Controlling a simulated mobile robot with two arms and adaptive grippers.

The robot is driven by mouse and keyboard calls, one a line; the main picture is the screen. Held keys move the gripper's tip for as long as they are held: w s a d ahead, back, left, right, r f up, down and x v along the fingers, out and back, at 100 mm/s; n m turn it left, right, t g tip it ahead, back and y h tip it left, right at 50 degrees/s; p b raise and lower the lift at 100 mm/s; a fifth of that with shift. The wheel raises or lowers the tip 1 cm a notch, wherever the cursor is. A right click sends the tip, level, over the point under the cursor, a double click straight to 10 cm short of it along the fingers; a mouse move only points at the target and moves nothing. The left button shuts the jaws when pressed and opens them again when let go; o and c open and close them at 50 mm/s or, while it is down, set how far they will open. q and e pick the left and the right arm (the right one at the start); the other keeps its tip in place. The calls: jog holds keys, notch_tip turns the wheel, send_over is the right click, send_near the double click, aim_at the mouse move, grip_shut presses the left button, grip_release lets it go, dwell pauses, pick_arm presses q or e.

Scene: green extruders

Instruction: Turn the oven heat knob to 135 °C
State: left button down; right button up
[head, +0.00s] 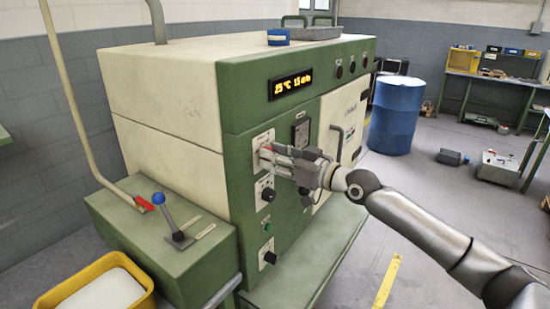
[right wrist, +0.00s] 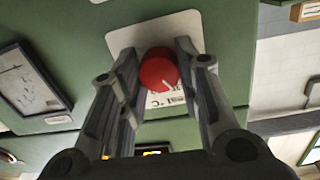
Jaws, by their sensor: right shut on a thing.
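The oven (head: 300,140) is a green and cream machine with a control panel on its front. Its lit display (head: 292,84) shows an orange temperature reading that looks like 25 °C, with a second value beside it. My right gripper (head: 270,156) is at the upper left knob plate on the panel. In the right wrist view, a red knob (right wrist: 158,72) with a white pointer mark sits between the two fingers, on a white plate (right wrist: 192,28). The right gripper is shut on this knob. In the head view the gripper mostly hides the knob. My left gripper is not in view.
Black knobs (head: 268,195) and a green button (head: 267,226) sit below on the panel. A blue barrel (head: 396,115) stands behind at right.

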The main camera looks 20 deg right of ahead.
jog(key=shift+m, duration=1)
jog(key=o, duration=1)
jog(key=shift+d, duration=0.1)
jog(key=shift+v, duration=5.95)
